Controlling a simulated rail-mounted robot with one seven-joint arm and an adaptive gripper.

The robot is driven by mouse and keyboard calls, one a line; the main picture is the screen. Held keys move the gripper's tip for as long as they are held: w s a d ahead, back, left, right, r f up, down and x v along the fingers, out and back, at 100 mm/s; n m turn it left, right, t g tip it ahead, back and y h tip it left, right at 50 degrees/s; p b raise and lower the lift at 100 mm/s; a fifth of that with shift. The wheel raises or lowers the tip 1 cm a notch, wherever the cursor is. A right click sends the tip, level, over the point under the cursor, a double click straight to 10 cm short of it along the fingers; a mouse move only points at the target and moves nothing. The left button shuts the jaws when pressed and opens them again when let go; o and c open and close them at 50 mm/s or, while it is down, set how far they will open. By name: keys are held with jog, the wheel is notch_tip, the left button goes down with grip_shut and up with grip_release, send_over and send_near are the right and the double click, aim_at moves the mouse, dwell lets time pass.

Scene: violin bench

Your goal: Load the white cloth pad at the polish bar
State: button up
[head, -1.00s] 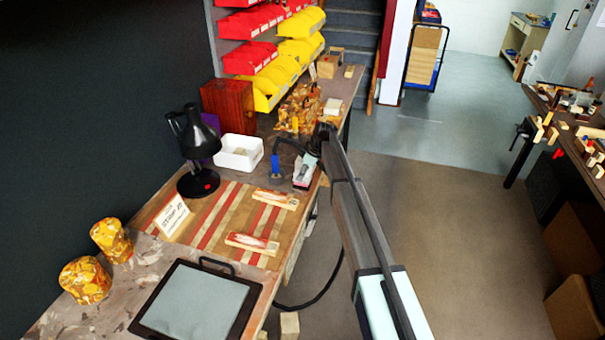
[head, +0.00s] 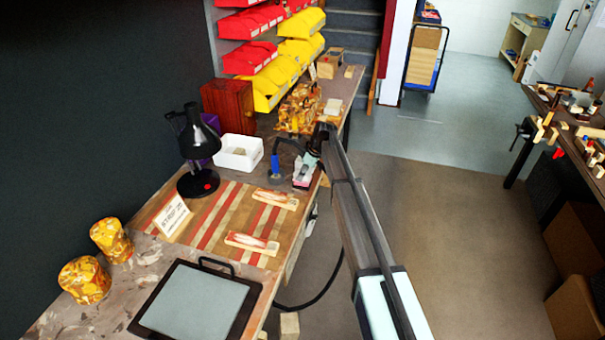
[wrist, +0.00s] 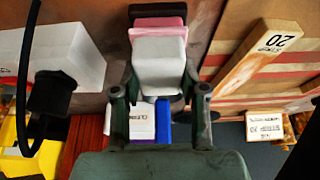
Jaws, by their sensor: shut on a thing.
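In the wrist view, my gripper (wrist: 160,96) is shut on the white cloth pad (wrist: 160,65), a pale rounded block between its fingers. A pink bar (wrist: 157,28), which looks like the polish bar, lies directly beyond the pad, with a dark piece at its far end. The pad overlaps the bar in this view; I cannot tell whether they touch. In the head view, my gripper (head: 310,163) is low over the bench's right edge, and the pink and white (head: 303,174) show small beneath it. The arm partly hides them.
A blue bottle (head: 275,167) and white tray (head: 239,153) stand left of my gripper. A black lamp (head: 198,160) is farther left. Labelled wooden pieces (head: 252,243) lie on the striped mat (head: 205,232). Yellow bins (head: 278,80) rise behind. Open floor lies right.

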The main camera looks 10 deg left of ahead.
jog(key=shift+r, duration=0.1)
jog(key=shift+r+p, duration=0.85)
jog(key=shift+r, duration=2.55)
